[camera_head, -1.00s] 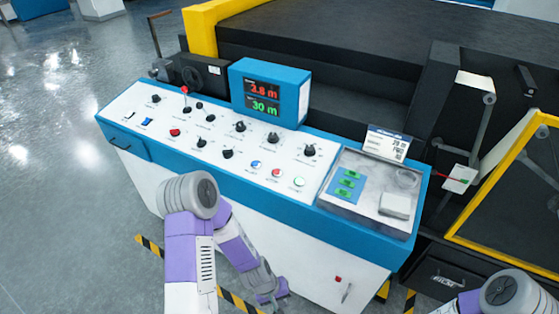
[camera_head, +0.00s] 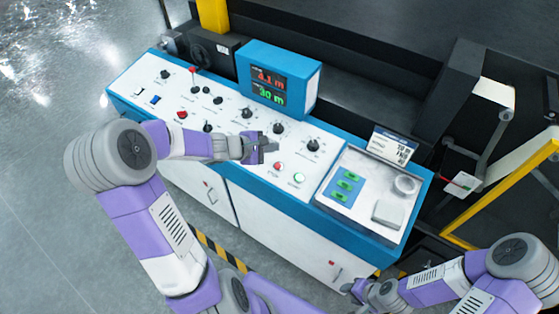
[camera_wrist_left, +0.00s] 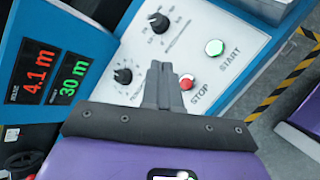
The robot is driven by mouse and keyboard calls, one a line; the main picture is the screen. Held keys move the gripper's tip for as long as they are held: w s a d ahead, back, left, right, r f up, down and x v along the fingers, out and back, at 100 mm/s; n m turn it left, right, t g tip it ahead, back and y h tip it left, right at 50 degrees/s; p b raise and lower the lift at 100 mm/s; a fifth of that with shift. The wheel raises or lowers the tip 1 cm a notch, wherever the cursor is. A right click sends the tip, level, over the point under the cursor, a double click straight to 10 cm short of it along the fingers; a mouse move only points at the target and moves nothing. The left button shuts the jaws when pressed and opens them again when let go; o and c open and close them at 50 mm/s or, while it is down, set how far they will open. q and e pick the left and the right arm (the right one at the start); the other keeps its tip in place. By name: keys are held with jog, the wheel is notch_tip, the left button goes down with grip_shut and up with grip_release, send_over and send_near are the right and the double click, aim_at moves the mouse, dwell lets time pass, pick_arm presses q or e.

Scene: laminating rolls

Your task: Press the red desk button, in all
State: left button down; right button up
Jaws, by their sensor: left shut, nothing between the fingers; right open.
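The red button (camera_head: 278,166) on the control desk's sloped white panel is labelled STOP in the left wrist view (camera_wrist_left: 186,82). A lit green START button (camera_head: 299,178) sits just right of it. My left gripper (camera_head: 270,144) is shut and empty over the panel, close to the red button. In the left wrist view its closed fingers (camera_wrist_left: 162,82) lie beside the red button and slightly overlap its edge; I cannot tell whether they touch it. My right gripper (camera_head: 360,290) is low in front of the desk, open, and small in view.
Several black knobs (camera_head: 313,145) and another red control (camera_head: 182,114) share the panel. A blue display box (camera_head: 279,80) stands behind them. A tray (camera_head: 330,200) with green pieces lies to the right. A dark machine with a yellow frame (camera_head: 500,197) is beyond.

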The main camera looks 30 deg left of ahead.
pick_arm(q)
jog(key=shift+s+f, duration=0.1)
jog(key=shift+f, duration=0.1)
jog(key=b, duration=0.7)
send_over(275, 170)
jog(key=f, duration=0.7)
jog(key=shift+s+a+f, duration=0.1)
jog(key=shift+s+f, duration=0.1)
jog(key=shift+f, duration=0.15)
jog(key=shift+w+f, duration=0.1)
jog(key=shift+f, duration=0.3)
jog(key=shift+b, duration=0.35)
dwell(0.4)
jog(key=shift+w+f+b, duration=0.1)
jog(key=shift+f+b, duration=0.3)
jog(key=shift+b, duration=0.1)
jog(key=shift+f+b, duration=0.35)
jog(key=shift+b, duration=0.1)
dwell(0.6)
jog(key=shift+r, duration=0.1)
jog(key=shift+r+p, duration=0.5)
jog(key=shift+r, duration=0.2)
